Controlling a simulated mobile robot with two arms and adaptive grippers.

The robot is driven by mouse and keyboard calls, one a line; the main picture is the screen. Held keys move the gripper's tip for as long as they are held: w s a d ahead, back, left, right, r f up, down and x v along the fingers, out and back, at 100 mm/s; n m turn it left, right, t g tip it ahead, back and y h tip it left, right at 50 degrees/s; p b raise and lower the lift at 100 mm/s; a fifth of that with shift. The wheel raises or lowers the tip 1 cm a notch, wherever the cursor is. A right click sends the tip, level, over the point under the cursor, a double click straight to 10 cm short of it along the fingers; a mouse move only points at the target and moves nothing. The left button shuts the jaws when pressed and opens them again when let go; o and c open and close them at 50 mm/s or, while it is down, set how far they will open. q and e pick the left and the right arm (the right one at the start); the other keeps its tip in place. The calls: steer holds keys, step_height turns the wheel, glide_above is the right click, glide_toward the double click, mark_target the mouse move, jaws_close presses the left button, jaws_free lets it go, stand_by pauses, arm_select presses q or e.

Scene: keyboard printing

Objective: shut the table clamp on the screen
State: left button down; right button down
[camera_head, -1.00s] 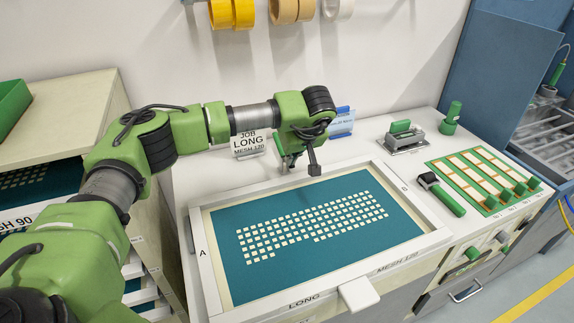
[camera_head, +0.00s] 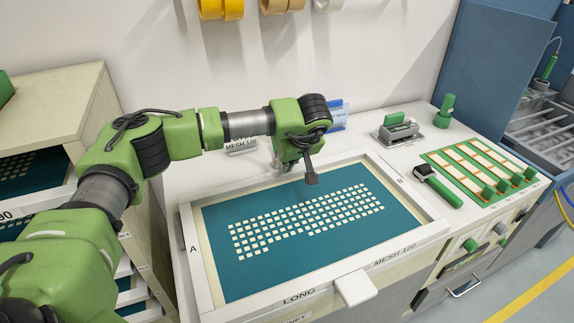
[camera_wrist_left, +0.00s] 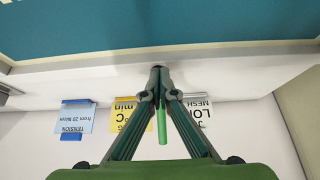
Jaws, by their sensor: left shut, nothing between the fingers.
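The screen is a teal mesh (camera_head: 235,270) with rows of pale key shapes, lying flat in a pale frame (camera_head: 196,262). My left gripper (camera_head: 311,180) is over the frame's back edge, near its middle. In the left wrist view, my left gripper (camera_wrist_left: 160,72) has its fingertips together, empty, close to the frame's edge (camera_wrist_left: 215,62). A slim green bar (camera_wrist_left: 162,126), perhaps the clamp's handle, shows between the finger linkages, behind the fingertips. The rest of the clamp is hidden by the gripper, so its position cannot be told. My right gripper is not in view.
Sign cards (camera_wrist_left: 76,118) stand behind the frame. To the right are a green-handled metal device (camera_head: 396,128), a green-handled tool (camera_head: 438,185) and a green tray of pale strips (camera_head: 480,165). A shelf unit (camera_head: 60,105) stands at left.

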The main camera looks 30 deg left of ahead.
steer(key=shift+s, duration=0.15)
